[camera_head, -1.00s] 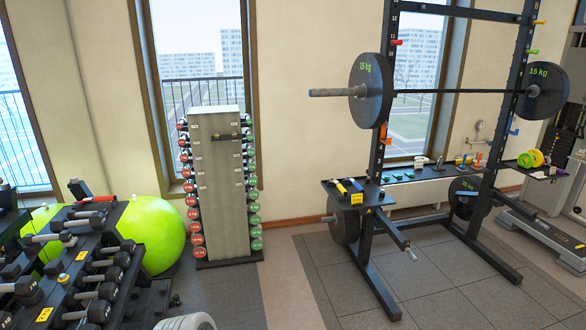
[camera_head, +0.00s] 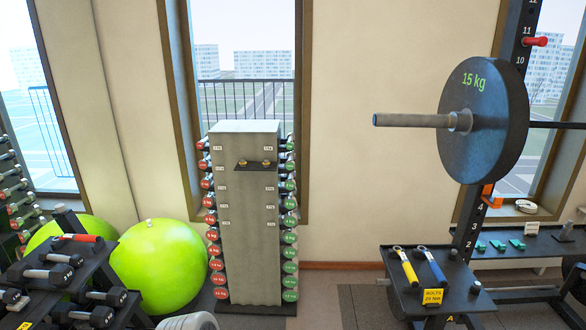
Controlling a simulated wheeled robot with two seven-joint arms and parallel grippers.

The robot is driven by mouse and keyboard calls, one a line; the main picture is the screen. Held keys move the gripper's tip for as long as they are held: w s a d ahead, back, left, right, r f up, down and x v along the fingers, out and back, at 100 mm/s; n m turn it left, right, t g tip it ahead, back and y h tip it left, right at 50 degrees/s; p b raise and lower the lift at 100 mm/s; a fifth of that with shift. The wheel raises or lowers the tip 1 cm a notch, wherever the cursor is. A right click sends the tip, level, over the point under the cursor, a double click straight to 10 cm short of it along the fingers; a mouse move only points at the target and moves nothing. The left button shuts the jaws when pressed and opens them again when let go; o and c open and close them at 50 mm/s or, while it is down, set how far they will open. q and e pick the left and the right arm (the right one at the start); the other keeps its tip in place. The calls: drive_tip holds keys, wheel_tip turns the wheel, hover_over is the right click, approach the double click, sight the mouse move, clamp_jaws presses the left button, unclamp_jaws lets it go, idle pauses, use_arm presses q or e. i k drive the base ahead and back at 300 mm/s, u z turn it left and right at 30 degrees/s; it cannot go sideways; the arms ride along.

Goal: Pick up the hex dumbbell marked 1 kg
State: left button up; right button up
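Several black hex dumbbells with metal handles lie on a dark tiered rack (camera_head: 130,303) at the lower left. One of them is on the upper part of the rack (camera_head: 48,273), and another lies lower and nearer (camera_head: 84,314). The end markings are too small to read surely, so I cannot tell which dumbbell is marked 1 kg. Neither of my grippers is in view.
A grey tower (camera_head: 248,220) holds red-ended and green-ended dumbbells. Green exercise balls (camera_head: 160,265) sit behind the hex rack. A barbell with a 15 kg plate (camera_head: 487,120) juts out at right above a dark tray (camera_head: 400,290). Floor shows between tower and tray.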

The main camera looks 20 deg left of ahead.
sight(45, 255)
drive_tip(key=u, duration=0.45)
drive_tip(key=i, duration=1.9)
drive_tip(key=u, duration=1.9)
drive_tip(key=i, duration=1.05)
drive_tip(key=u, duration=0.95)
